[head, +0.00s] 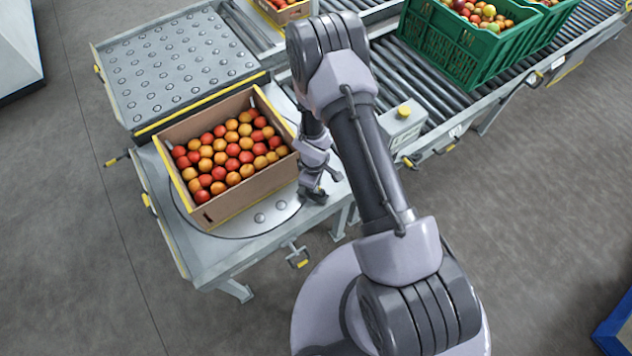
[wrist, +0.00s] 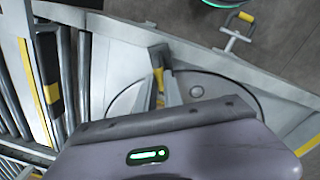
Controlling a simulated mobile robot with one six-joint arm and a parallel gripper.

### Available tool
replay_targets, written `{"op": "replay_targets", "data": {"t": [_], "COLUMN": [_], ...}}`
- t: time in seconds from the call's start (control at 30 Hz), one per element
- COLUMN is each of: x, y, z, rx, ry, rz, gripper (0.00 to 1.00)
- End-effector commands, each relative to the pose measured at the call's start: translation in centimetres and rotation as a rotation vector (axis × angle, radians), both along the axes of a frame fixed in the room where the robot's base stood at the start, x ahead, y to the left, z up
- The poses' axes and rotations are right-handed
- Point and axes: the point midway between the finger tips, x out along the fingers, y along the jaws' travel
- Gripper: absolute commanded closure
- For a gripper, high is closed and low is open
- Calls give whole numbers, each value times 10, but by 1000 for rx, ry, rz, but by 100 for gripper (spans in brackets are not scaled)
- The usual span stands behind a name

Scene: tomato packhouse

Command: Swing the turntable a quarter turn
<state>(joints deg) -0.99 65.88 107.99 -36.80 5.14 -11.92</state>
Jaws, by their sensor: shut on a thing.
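The turntable (head: 268,222) is a grey round plate with ball studs, set in a metal conveyor table. A cardboard carton (head: 228,205) full of red and orange tomatoes sits on it, its sides slanted in the picture. My gripper (head: 313,194) is low at the right edge of the turntable, beside the carton. In the wrist view, my gripper (wrist: 163,88) is shut on a small yellow-marked part, seemingly a handle, over the turntable plate (wrist: 228,97). The held part is mostly hidden by the fingers and wrist housing.
A ball-transfer table (head: 180,65) adjoins behind. Roller conveyors (head: 425,70) run at the upper right, bearing green crates (head: 465,45) of fruit. A grey box with a yellow button (head: 404,112) stands right of my arm. A yellow-ended lever (head: 299,258) sticks out at the front. Floor in front is open.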

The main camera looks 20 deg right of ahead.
Motion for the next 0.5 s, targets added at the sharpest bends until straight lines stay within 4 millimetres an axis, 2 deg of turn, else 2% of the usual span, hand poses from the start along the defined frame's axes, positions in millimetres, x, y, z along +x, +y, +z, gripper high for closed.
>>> {"op": "replay_targets", "data": {"t": [0.43, 0.47, 0.5], "x": [6, 6, 6], "y": [-1, -1, -1], "z": [2, 2, 2], "rx": [0, 0, 0], "ry": [-11, -11, -11], "rz": [5, 5, 5], "gripper": [100, 82, 74]}}
